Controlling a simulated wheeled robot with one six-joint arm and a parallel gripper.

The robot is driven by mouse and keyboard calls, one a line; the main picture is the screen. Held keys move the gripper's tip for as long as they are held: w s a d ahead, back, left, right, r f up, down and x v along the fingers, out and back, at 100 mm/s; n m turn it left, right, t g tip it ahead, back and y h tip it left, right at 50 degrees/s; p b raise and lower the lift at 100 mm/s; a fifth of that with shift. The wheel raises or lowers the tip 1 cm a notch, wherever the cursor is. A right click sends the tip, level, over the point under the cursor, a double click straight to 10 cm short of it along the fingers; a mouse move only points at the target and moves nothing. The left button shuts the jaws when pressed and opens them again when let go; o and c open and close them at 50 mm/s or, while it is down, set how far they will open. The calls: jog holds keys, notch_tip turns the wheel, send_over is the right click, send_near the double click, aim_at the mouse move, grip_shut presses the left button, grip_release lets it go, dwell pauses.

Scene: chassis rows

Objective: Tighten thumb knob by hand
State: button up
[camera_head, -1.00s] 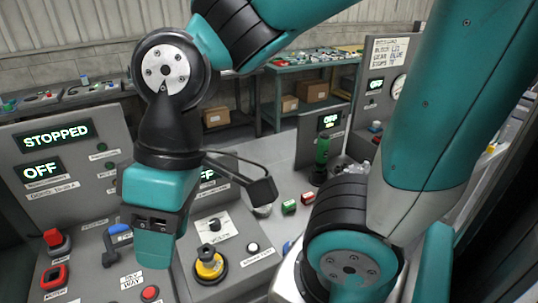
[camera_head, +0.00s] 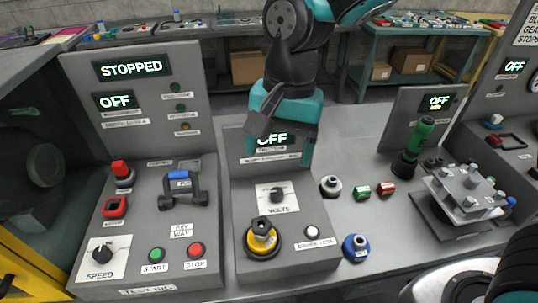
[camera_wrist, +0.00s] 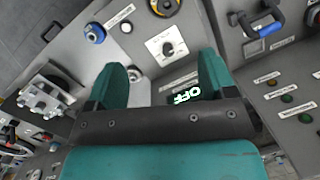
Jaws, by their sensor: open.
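My gripper (camera_head: 287,143) hangs in front of the middle console's OFF display in the head view. In the wrist view its two teal fingers (camera_wrist: 163,78) are spread apart with nothing between them. A grey clamp fixture (camera_head: 466,192) with several upright studs or knobs on its plate stands at the right; it also shows at the left of the wrist view (camera_wrist: 45,97). My gripper is well apart from it. A blue-rimmed round knob (camera_head: 356,247) and a pale round knob (camera_head: 331,186) sit on the bench. I cannot tell which part is the thumb knob.
The middle console (camera_head: 290,262) carries a yellow-ringed knob (camera_head: 262,238) and a VOLTS dial (camera_head: 277,194). The left console (camera_head: 145,277) reads STOPPED. Green (camera_head: 362,191) and red (camera_head: 385,188) blocks and a green-handled tool (camera_head: 413,150) stand between console and fixture.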

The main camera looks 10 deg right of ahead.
notch_tip(320, 180, down, 2)
jog(key=w+a+m, duration=0.2)
jog(key=p, duration=0.1)
send_near(261, 226)
jog(key=shift+h, duration=0.3)
jog(key=f, duration=0.2)
jog(key=a+f, duration=0.1)
jog(key=f, duration=0.2)
jog(key=s+f, duration=0.1)
jog(key=f, duration=0.2)
jog(key=shift+a+f, duration=0.1)
jog(key=shift+a, duration=0.05)
jog(key=shift+c, duration=0.2)
